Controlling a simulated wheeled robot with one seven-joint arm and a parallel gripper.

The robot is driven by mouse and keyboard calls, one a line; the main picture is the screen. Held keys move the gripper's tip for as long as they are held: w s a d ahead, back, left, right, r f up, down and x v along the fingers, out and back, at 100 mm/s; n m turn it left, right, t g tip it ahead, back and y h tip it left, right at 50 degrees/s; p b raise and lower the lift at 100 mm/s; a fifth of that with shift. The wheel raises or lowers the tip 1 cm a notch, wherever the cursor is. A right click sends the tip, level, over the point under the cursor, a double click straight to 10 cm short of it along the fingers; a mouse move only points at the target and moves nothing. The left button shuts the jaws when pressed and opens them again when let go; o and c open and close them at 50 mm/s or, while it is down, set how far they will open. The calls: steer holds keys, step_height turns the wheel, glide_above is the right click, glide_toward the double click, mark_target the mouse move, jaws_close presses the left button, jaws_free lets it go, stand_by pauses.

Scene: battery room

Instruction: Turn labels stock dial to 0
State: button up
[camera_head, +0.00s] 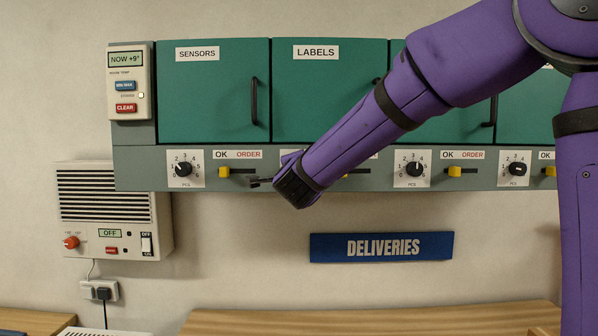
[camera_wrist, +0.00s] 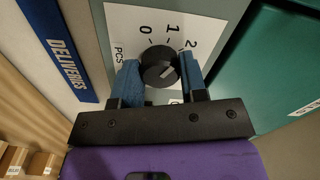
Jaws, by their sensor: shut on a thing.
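The labels stock dial is a black round knob (camera_wrist: 160,66) on a white scale plate (camera_wrist: 130,22); the 0, 1 and 2 marks show in the wrist view. My gripper (camera_wrist: 161,72) has its two blue fingers on either side of the knob and is shut on it. A pale mark shows on the knob, but I cannot tell which number it points to. The higher numbers are hidden by a finger. In the head view my gripper (camera_head: 262,182) is below the LABELS door (camera_head: 320,100), and my arm hides the dial.
The sensors dial (camera_head: 183,169) with its yellow slider (camera_head: 224,172) is left of my gripper. Another dial (camera_head: 413,169) and slider (camera_head: 455,171) are to the right. The blue DELIVERIES sign (camera_head: 382,247) hangs below the panel. A wooden surface (camera_head: 380,318) lies lower down.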

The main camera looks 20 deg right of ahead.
steer(key=n, duration=1.1)
steer(key=shift+f, duration=0.2)
steer(key=shift+n, duration=0.4)
steer(key=o, duration=0.9)
steer(key=v, duration=1.1)
steer(key=shift+r, duration=0.1)
